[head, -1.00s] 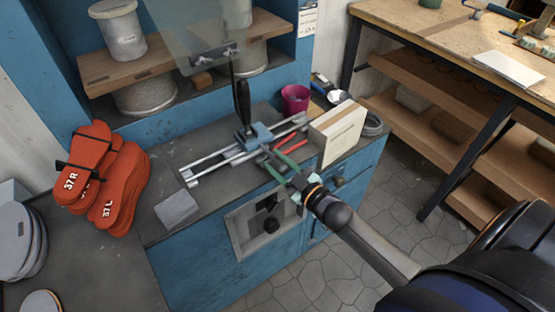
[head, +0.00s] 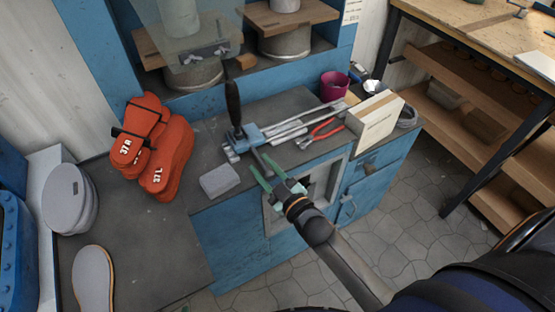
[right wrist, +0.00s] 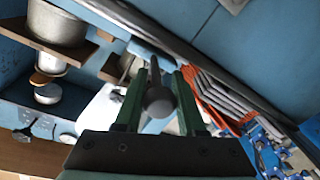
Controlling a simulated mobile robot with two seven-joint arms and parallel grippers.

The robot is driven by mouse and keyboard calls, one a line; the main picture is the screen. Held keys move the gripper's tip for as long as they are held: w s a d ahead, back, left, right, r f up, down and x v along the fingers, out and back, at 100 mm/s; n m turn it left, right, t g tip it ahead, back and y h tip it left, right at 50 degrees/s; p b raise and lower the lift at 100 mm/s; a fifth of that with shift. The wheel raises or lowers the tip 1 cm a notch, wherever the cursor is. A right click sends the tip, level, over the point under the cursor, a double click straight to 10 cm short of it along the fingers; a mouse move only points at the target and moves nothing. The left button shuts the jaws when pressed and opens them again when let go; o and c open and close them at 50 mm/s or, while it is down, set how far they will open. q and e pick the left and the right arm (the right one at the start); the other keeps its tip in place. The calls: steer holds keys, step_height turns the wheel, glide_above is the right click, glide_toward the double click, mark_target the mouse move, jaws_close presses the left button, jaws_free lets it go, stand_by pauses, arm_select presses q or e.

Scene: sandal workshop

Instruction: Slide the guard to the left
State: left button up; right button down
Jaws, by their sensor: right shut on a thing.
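The guard is a clear panel (head: 193,30) on an upright black rod (head: 233,103), joined to a blue carriage (head: 248,137) at the left end of two pale rails (head: 305,122). A short grey bar sticks out from the carriage towards me. My right gripper (head: 264,172) has its green fingers shut on this bar. In the right wrist view, the bar's round dark end (right wrist: 160,101) sits between the fingers (right wrist: 158,90). My left gripper is not in view.
A grey block (head: 219,180) lies just left of the gripper, with orange sandals (head: 165,160) farther left. Red-handled pliers (head: 322,132), a cardboard box (head: 375,118) and a magenta cup (head: 334,84) stand right of the carriage. The rails' right stretch is clear.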

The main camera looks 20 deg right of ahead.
steer(key=shift+s+a, duration=0.1)
steer(key=shift+a, duration=0.65)
steer(key=c, duration=0.5)
jaws_free()
steer(key=shift+a, duration=0.1)
steer(key=shift+s, duration=0.15)
steer(key=s+d, duration=0.2)
steer(key=s, duration=1)
steer(key=shift+d+b, duration=0.25)
steer(key=shift+b, duration=0.05)
